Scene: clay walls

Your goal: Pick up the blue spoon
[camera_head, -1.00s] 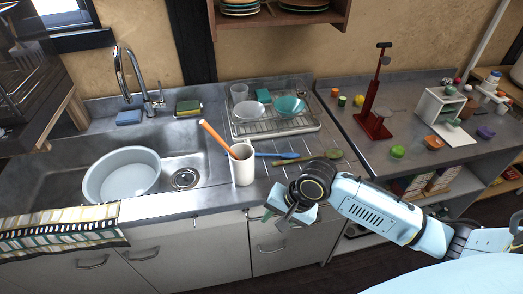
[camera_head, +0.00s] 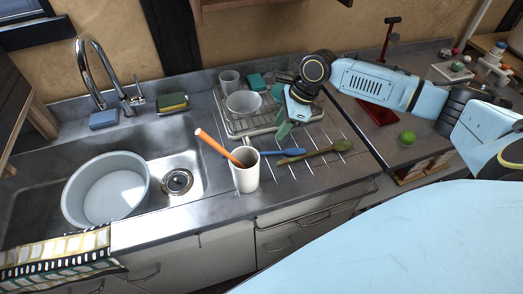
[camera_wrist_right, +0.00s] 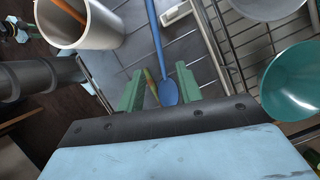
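The blue spoon (camera_head: 291,153) lies on the grey counter to the right of the white cup. In the right wrist view the blue spoon (camera_wrist_right: 158,50) points its bowl toward my gripper, and its handle runs to the top edge. My right gripper (camera_head: 284,128) hangs above the counter behind the spoon, by the dish rack. In the wrist view my right gripper (camera_wrist_right: 160,90) is open, its two green fingers on either side of the spoon's bowl in the picture. It seems to be above the spoon, not gripping it. My left gripper is not in view.
The white cup (camera_head: 246,175) holds an orange-handled utensil (camera_head: 213,144) close to the spoon. An olive-green spoon (camera_head: 318,151) lies beside it. The dish rack (camera_head: 236,127) with bowls stands behind. The sink with a pale basin (camera_head: 68,195) is left. The front counter strip is clear.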

